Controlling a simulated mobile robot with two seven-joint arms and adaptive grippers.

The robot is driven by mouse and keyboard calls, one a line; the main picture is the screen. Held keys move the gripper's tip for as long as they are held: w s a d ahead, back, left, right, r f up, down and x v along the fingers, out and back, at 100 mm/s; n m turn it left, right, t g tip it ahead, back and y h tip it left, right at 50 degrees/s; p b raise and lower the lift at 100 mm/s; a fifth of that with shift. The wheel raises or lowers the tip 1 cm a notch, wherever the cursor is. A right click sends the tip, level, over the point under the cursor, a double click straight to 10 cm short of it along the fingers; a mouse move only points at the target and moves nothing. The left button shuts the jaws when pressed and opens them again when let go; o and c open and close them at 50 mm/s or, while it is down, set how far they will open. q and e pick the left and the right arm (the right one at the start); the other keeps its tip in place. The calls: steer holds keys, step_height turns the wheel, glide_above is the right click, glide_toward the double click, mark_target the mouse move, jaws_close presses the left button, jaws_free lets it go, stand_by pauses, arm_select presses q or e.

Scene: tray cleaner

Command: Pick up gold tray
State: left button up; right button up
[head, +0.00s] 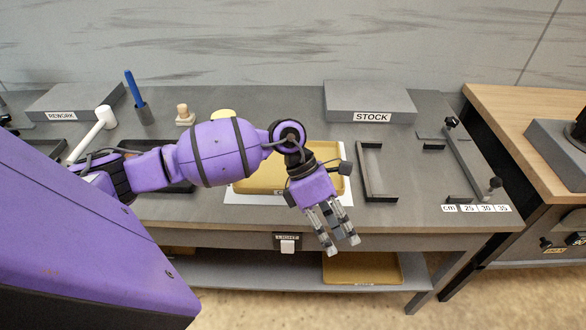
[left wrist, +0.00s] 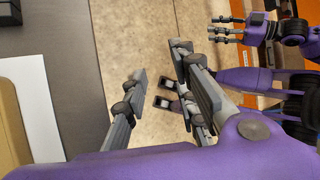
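A gold tray (head: 264,184) lies flat on a white sheet (head: 245,199) on the grey bench, partly hidden behind my left arm. Its edge also shows at the left of the left wrist view (left wrist: 10,140). A second gold tray (head: 362,268) lies on the shelf below the bench. My left gripper (head: 344,248) hangs past the bench's front edge, to the right of and nearer than the upper tray, pointing down. Its fingers are apart and empty in the left wrist view (left wrist: 155,85). My right gripper (left wrist: 218,29) shows small there, fingers apart, touching nothing visible.
The STOCK block (head: 370,103) stands behind. A dark bracket (head: 375,172) stands right of the tray. A wooden bench (head: 530,105) stands at right.

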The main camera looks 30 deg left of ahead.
arm_select(q)
steer(key=w+a+y, duration=0.1)
steer(key=a, duration=0.1)
steer(key=w+a+r+y, duration=0.1)
steer(key=a, duration=0.2)
steer(key=w+a+m+y, duration=0.1)
steer(key=a, duration=0.1)
steer(key=shift+w+a+r, duration=0.15)
steer(key=shift+w+r, duration=0.05)
steer(key=w+a+r+y, duration=0.1)
steer(key=a, duration=0.2)
steer(key=w+a+r+t+y, duration=0.1)
steer(key=a+r+y, duration=0.1)
steer(key=a, duration=0.1)
steer(key=w+a+r+y, duration=0.1)
steer(key=a, duration=0.2)
steer(key=shift+w+a+r+m+y, duration=0.15)
steer(key=shift+w+a+m+y, duration=0.05)
steer(key=shift+m+y, duration=0.1)
steer(key=shift+a, duration=0.2)
step_height(320, 180, down, 6)
steer(key=shift+s+a+f+p, duration=0.15)
steer(key=shift+f+p, duration=0.1)
steer(key=shift+p, duration=0.15)
steer(key=shift+f, duration=0.45)
arm_select(e)
steer(key=shift+s+r, duration=0.1)
steer(key=shift+r, duration=0.1)
arm_select(q)
steer(key=shift+c, duration=0.2)
